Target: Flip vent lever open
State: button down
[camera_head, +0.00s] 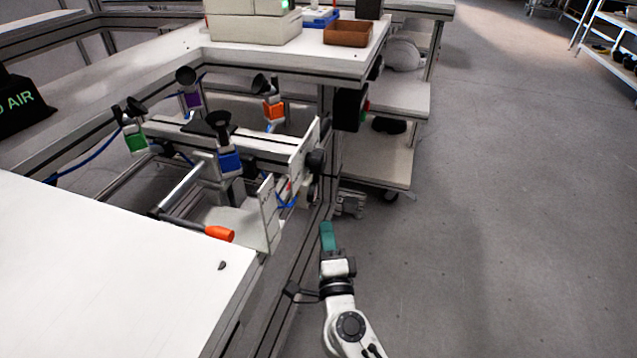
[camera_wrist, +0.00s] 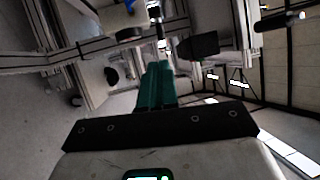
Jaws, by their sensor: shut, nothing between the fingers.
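My gripper (camera_head: 327,237) has teal fingers that are shut with nothing between them. It is in front of the bench frame, over the floor side, to the right of the fixture. The fingers also show in the wrist view (camera_wrist: 155,86). A lever with an orange grip (camera_head: 219,233) lies at the front of the fixture, left of my gripper and apart from it. A small red part (camera_head: 290,187) shows between the fixture's white plates. I cannot tell for certain which of these is the vent lever.
The fixture has suction cups on green, purple, blue (camera_head: 230,162) and orange (camera_head: 273,109) mounts. A white bench top (camera_head: 100,270) is at the left. A black box (camera_head: 350,108) hangs under the back bench. A shelf cart (camera_head: 375,165) stands behind. The floor at right is clear.

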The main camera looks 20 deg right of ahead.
jog(key=b+x, duration=0.2)
jog(key=x, duration=1.2)
jog(key=shift+b, duration=0.3)
jog(key=shift+d+r+y+p, duration=0.15)
jog(key=shift+r+y+p, duration=0.05)
jog(key=shift+y+p, duration=0.1)
jog(key=w+n+g+y+b, duration=0.1)
jog(key=n+y+b, duration=0.2)
jog(key=y, duration=0.2)
jog(key=w+d+n+g+y+b, duration=0.1)
jog(key=n+y+b, duration=0.2)
jog(key=y, duration=0.2)
jog(key=w+d+n+g+y+b, duration=0.1)
jog(key=n+y+b, duration=0.2)
jog(key=y, duration=0.2)
jog(key=shift+w+f, duration=0.15)
jog(key=shift+w, duration=0.1)
